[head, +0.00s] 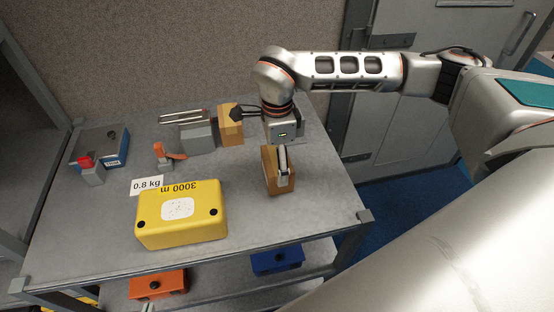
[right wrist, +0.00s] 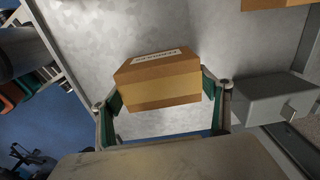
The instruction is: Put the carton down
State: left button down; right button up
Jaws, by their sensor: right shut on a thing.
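A brown carton (head: 270,178) is in my right gripper (head: 281,163), over the right part of the grey table top (head: 330,205). In the right wrist view the carton (right wrist: 160,82) sits between the two green-padded fingers of my right gripper (right wrist: 162,98), which are shut on its sides. A white label with print shows on its far upper face. I cannot tell whether its underside touches the table. My left gripper is in neither view.
A second carton (head: 231,127) stands behind left, beside a grey block (head: 197,138). A yellow case (head: 182,220) lies front left, near a "0.8 kg" card (head: 146,185). A blue tray (head: 112,157) and a red-topped block (head: 92,174) are far left. Bare table surrounds the held carton's front and right.

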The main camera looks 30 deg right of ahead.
jog(key=shift+f, duration=0.1)
jog(key=o, duration=1.2)
jog(key=shift+o, duration=0.2)
notch_tip(320, 180, up, 12)
jog(key=b, duration=0.1)
jog(key=shift+s, duration=0.15)
